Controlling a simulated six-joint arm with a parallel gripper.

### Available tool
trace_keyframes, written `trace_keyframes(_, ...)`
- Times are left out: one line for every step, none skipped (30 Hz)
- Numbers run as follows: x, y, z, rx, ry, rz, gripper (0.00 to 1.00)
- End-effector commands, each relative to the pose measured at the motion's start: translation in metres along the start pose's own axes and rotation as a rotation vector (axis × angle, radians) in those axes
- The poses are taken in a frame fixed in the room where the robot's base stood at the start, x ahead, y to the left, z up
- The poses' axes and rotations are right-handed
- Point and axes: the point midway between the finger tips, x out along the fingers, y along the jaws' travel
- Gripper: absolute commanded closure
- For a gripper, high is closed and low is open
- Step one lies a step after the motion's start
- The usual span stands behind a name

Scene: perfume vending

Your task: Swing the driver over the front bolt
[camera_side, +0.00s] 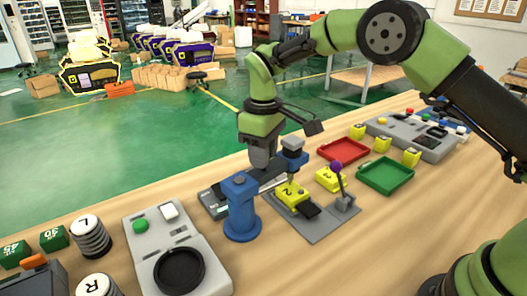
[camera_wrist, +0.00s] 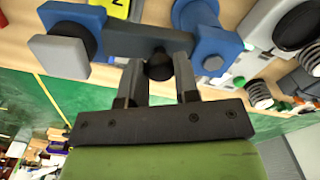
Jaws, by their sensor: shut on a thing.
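The driver (camera_side: 293,155) is a blue block with a grey cap on the end of a dark swing arm (camera_wrist: 130,42). The arm pivots on a blue post (camera_side: 240,210), also in the wrist view (camera_wrist: 207,30). The driver head shows at upper left in the wrist view (camera_wrist: 75,22). My gripper (camera_wrist: 158,82) is shut on the black knob (camera_wrist: 158,64) of the swing arm. In the side view, the driver hangs over or close to a yellow block (camera_side: 291,194) marked 2, on a grey plate (camera_side: 310,228). The front bolt cannot be made out.
A purple-knobbed lever (camera_side: 337,178) stands right of the yellow block. A red tray (camera_side: 343,149), a green tray (camera_side: 386,174) and several yellow blocks lie behind. A grey device (camera_side: 175,255) stands left of the post, with coiled cylinders (camera_side: 90,237) beyond.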

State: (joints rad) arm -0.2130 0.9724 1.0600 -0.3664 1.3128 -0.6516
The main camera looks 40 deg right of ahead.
Motion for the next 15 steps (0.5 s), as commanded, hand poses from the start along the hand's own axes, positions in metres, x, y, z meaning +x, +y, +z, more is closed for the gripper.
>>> trace_keyframes(-0.0008,0.0015,-0.0021,-0.006,0.011,0.008,1.00)
trace_keyframes(-0.0008,0.0015,-0.0021,-0.006,0.011,0.008,0.69)
trace_keyframes(-0.0008,0.0014,-0.0020,-0.006,0.010,0.008,0.59)
trace_keyframes(-0.0007,0.0013,-0.0019,-0.005,0.010,0.007,0.53)
trace_keyframes(-0.0007,0.0012,-0.0018,-0.005,0.009,0.007,0.46)
trace_keyframes(-0.0006,0.0011,-0.0017,-0.004,0.008,0.006,0.46)
trace_keyframes(-0.0005,0.0010,-0.0016,-0.004,0.008,0.006,0.46)
trace_keyframes(-0.0005,0.0009,-0.0015,-0.004,0.008,0.005,0.46)
trace_keyframes(-0.0005,0.0008,-0.0014,-0.004,0.007,0.005,0.46)
trace_keyframes(-0.0004,0.0008,-0.0013,-0.003,0.007,0.005,0.46)
trace_keyframes(-0.0004,0.0007,-0.0012,-0.003,0.006,0.004,0.46)
trace_keyframes(-0.0005,0.0006,-0.0012,-0.003,0.006,0.004,0.46)
trace_keyframes(-0.0009,0.0006,-0.0012,-0.003,0.006,0.004,0.46)
trace_keyframes(-0.0020,0.0006,-0.0013,-0.003,0.007,0.004,0.46)
trace_keyframes(-0.0044,0.0007,-0.0014,-0.003,0.007,0.005,0.46)
